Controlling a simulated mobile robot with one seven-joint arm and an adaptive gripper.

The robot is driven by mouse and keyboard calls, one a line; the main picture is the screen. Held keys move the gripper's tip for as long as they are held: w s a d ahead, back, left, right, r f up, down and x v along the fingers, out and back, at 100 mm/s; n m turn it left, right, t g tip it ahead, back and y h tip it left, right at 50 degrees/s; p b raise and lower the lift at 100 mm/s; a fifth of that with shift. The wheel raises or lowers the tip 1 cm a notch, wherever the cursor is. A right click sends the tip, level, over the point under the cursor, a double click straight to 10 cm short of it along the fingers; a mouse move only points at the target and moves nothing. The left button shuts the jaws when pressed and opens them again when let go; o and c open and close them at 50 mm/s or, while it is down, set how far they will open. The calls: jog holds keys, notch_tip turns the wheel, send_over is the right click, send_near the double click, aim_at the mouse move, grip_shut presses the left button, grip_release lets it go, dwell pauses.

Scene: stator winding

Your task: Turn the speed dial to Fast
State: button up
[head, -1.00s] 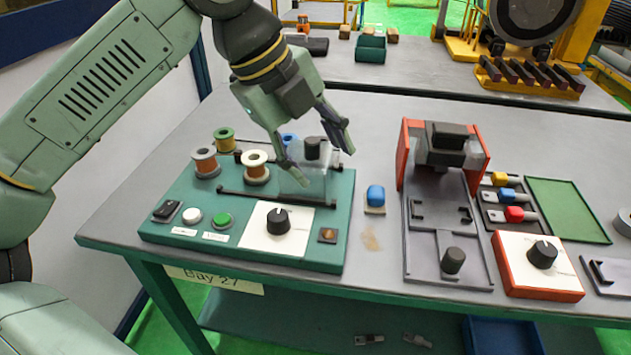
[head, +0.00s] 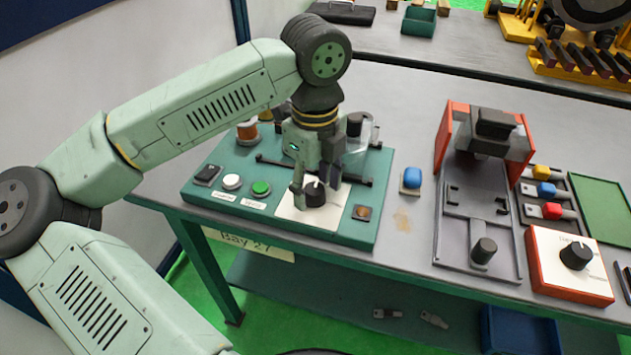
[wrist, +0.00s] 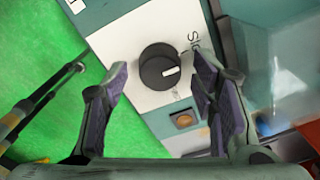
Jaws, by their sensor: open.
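The speed dial (head: 314,194) is a black round knob on a white plate (head: 291,211) at the front of the green panel. In the wrist view the knob (wrist: 158,68) has a white pointer line towards the right, near partly visible lettering that reads like "Slo". No "Fast" marking is readable. My gripper (head: 314,186) points down over the dial with its fingers open. In the wrist view the open fingers (wrist: 160,78) stand to the left and right of the knob, with gaps; I cannot tell their exact height against it.
The green panel (head: 215,198) also carries a white button (head: 232,182), a green button (head: 261,188) and a small amber square (head: 362,212). A clear cover stands behind the gripper. Another black knob (head: 576,256) sits on a red-edged box at right.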

jog(key=shift+f, duration=0.25)
jog(key=shift+c, duration=0.4)
jog(key=c, duration=1.1)
